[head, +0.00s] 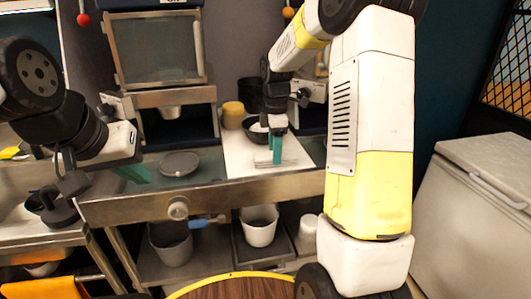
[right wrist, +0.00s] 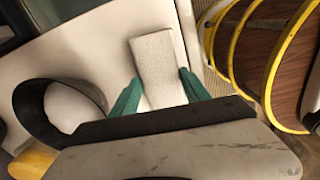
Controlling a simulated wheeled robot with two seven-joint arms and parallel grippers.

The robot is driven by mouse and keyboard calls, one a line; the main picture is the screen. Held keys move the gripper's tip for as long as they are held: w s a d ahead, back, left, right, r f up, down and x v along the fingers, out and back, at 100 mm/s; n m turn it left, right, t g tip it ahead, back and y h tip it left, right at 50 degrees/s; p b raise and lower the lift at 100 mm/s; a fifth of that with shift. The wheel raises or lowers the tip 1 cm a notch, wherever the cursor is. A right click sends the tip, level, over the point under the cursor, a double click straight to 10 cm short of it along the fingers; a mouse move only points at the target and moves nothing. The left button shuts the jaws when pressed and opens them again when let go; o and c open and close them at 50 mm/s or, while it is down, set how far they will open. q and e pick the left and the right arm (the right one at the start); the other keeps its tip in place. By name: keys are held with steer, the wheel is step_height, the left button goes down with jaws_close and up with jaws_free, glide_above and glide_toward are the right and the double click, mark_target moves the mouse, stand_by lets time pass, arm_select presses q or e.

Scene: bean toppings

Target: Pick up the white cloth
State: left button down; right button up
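The white cloth (head: 262,159) is a small folded pale piece lying on a white board (head: 236,150) on the counter. In the right wrist view the cloth (right wrist: 157,58) is a flat, textured rectangle. My right gripper (head: 277,150) is over the board, pointing down, with its teal fingers at the cloth. In the right wrist view its fingers (right wrist: 159,77) are apart, one at each side edge of the cloth; whether they touch it is unclear. My left gripper (head: 122,177) is away to the left over the counter, with no object seen in it; its finger gap is unclear.
A black bowl (head: 253,134) and a yellow container (head: 233,113) stand at the back of the board. A grey round lid-like thing (head: 180,164) lies on the counter left of it. White buckets (head: 260,226) stand on the shelf below. A yellow-rimmed round wooden top (head: 232,287) is in front.

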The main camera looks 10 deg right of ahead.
steer(key=shift+c, duration=0.8)
steer(key=shift+r, duration=0.1)
steer(key=shift+r, duration=0.55)
step_height(320, 180, up, 2)
steer(key=shift+r, duration=0.1)
steer(key=shift+s+a+r, duration=0.1)
steer(key=shift+s+a, duration=0.05)
steer(key=shift+s, duration=0.5)
steer(key=s+a, duration=0.1)
steer(key=s, duration=0.3)
steer(key=s+a+r, duration=0.1)
steer(key=s, duration=0.4)
steer(key=s+a, duration=0.1)
steer(key=s, duration=0.4)
steer(key=shift+s+r, duration=0.15)
steer(key=shift+s, duration=0.1)
